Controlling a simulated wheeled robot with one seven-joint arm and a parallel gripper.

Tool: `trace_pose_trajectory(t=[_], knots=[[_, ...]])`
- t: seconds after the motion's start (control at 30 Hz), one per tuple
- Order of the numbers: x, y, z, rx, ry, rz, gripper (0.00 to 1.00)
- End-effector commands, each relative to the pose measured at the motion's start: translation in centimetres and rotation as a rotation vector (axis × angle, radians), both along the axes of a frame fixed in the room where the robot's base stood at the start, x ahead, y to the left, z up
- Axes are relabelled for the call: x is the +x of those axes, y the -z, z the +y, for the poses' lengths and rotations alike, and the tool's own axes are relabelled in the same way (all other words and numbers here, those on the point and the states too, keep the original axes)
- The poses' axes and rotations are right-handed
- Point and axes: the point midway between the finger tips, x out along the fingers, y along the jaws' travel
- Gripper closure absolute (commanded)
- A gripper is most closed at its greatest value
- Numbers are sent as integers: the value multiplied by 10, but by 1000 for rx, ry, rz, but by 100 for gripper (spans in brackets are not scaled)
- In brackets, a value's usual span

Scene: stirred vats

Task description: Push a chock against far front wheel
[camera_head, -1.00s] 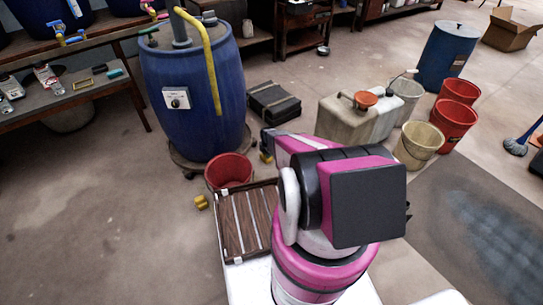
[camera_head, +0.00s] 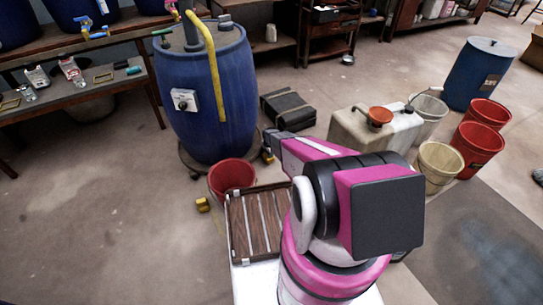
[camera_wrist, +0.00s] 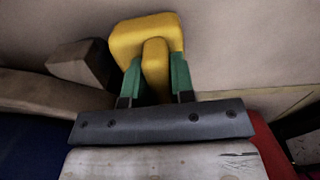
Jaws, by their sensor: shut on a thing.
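A blue vat (camera_head: 212,95) with a yellow hose stands on a low wheeled dolly. My gripper (camera_wrist: 155,80) is shut on a yellow chock (camera_wrist: 145,36), its green fingers on both sides of the chock's narrow part. In the head view my arm reaches to the vat's right side, and a yellow piece shows low beside the dolly there. Another yellow chock (camera_head: 203,204) lies on the floor left of the red bucket (camera_head: 232,175).
A black case (camera_head: 288,109) lies on the floor just right of the vat. A pale jerrycan (camera_head: 362,132), a cream bucket (camera_head: 439,165) and red buckets (camera_head: 477,148) stand farther right. A bench (camera_head: 95,105) is at left. Floor at the lower left is clear.

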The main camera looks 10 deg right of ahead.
Motion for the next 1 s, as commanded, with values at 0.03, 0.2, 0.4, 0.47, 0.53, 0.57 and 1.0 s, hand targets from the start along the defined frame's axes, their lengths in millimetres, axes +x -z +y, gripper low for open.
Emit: trace_pose_trajectory(t=[0.03, 0.2, 0.4, 0.47, 0.53, 0.57, 1.0], knots=[[1, 0, 2, 0, 1, -1, 100], [2, 0, 3, 0, 3, -1, 100], [2, 0, 3, 0, 3, -1, 100], [2, 0, 3, 0, 3, -1, 61], [2, 0, 3, 0, 3, -1, 47], [2, 0, 3, 0, 3, -1, 47], [1, -12, 3, 0, 3, -1, 47]])
